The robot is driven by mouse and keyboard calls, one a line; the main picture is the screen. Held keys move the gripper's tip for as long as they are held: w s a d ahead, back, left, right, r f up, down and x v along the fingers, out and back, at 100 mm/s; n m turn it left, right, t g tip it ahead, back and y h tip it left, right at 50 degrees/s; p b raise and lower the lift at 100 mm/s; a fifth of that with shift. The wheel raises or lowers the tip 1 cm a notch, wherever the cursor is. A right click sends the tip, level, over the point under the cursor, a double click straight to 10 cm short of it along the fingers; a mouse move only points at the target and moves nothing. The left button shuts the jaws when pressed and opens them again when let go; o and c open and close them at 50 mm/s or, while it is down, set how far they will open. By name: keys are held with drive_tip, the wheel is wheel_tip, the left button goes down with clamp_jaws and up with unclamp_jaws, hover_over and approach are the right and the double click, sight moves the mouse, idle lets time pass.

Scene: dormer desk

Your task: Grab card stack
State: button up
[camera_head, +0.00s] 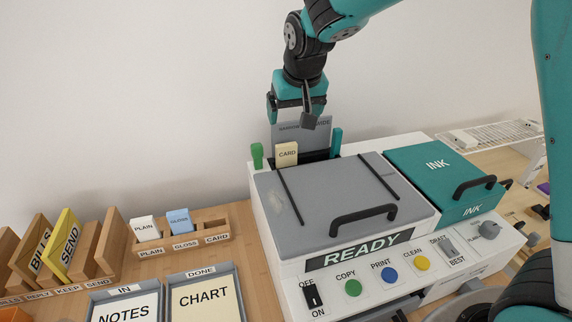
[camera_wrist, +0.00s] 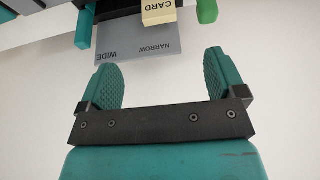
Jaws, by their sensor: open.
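The card stack (camera_head: 287,154) is a small cream block labelled CARD. It stands upright in the printer's rear feed slot, in front of a grey backing plate (camera_head: 312,130) marked NARROW and WIDE. In the wrist view the card stack (camera_wrist: 158,12) is at the top edge, partly cut off, beyond the fingertips. My gripper (camera_head: 296,108) is above and behind the slot in the head view. In the wrist view my gripper (camera_wrist: 160,72) has its two teal fingers wide apart with nothing between them.
A green guide (camera_head: 257,156) and a teal guide (camera_head: 336,142) flank the slot. The printer's grey lid (camera_head: 340,195) is closed and its panel reads READY. A wooden holder (camera_head: 185,241) at left has PLAIN and GLOSS stacks and an empty CARD compartment. A teal INK cover (camera_head: 440,165) is at right.

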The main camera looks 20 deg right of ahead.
sight(288, 149)
drive_tip(key=p+x, duration=0.2)
drive_tip(key=x, duration=0.9)
drive_tip(key=shift+f, duration=0.15)
drive_tip(key=p+x, duration=0.2)
drive_tip(key=x, duration=0.3)
drive_tip(key=shift+d, duration=0.15)
drive_tip(key=shift+c, duration=0.2)
drive_tip(key=c, duration=1)
